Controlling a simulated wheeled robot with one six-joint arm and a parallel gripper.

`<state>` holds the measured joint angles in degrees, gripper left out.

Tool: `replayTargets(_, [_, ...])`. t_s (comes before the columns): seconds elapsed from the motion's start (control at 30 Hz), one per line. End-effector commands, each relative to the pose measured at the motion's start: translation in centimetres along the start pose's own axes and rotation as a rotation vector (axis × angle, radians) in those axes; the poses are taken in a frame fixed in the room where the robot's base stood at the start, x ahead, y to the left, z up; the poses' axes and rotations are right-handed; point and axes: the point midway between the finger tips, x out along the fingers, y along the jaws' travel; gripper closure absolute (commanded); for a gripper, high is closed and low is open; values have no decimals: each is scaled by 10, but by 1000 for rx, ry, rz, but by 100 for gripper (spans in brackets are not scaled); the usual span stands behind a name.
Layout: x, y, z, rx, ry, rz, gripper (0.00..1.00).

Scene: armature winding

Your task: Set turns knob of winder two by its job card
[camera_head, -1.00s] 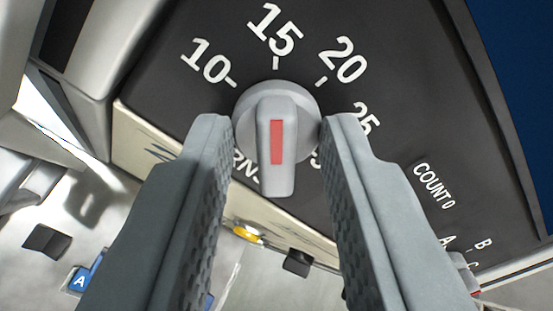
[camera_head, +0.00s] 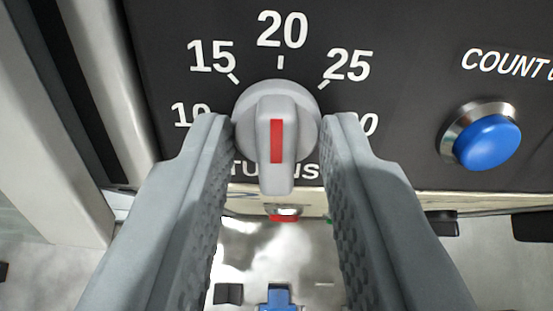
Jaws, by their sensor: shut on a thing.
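The turns knob (camera_head: 277,175) is a round grey knob with a raised bar and a red stripe, on the dark front panel (camera_head: 400,110). My gripper (camera_head: 278,125) is shut on the knob, one finger on each side. The red stripe lines up with the tick under 20. The scale shows 15 and 25 beside it; 10 and the number at right are partly hidden by my fingers. The word TURNS below is partly covered. No job card shows, and I cannot tell the winder's number.
A blue push button (camera_head: 487,141) in a metal ring sits right of the dial under a COUNT label. A red button (camera_head: 283,214) is below the knob. A pale post (camera_head: 108,90) stands at left. A blue object (camera_head: 278,297) and a dark block (camera_head: 228,293) lie lower down.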

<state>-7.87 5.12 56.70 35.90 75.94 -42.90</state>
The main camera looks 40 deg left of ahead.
Motion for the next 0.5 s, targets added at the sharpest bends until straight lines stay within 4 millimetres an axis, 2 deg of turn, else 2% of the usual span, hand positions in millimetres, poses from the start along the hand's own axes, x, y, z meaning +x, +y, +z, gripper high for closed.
replayTargets(0.5, [-1,1,0,482,2,0,96])
